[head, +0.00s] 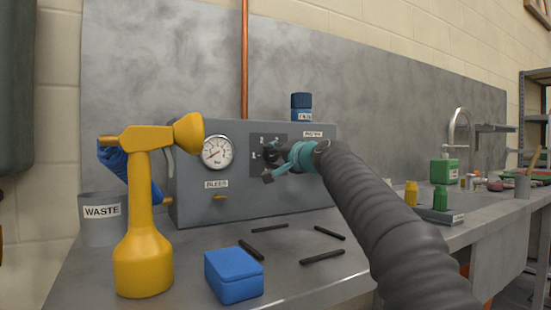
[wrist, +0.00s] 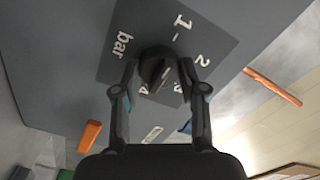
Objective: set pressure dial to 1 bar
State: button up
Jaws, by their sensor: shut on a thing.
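The pressure dial is a dark round knob (wrist: 155,68) on a dark square plate with white marks "1", "2" and "bar" in the wrist view. In the head view the plate (head: 283,138) sits on the front of a grey box (head: 240,135), to the right of a round white gauge (head: 217,151). My gripper (wrist: 158,72) is shut on the knob, one finger on each side; in the head view the gripper (head: 270,155) reaches the plate from the right. The knob's pointer is hard to read, and my gripper hides part of the scale.
A yellow stand-like tool (head: 143,262) and a waste tub (head: 101,222) stand at the left. A blue box (head: 234,277) and several dark bars (head: 322,257) lie on the bench before the grey box. A brass bleed valve (head: 221,197) sticks out below the gauge.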

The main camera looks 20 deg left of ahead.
dwell(0.5)
jog(key=o, duration=1.1)
jog(key=shift+o, duration=0.2)
jog(key=shift+v, duration=0.8)
jog(key=v, duration=1)
jog(key=shift+d, duration=0.15)
jog(key=shift+s, duration=0.1)
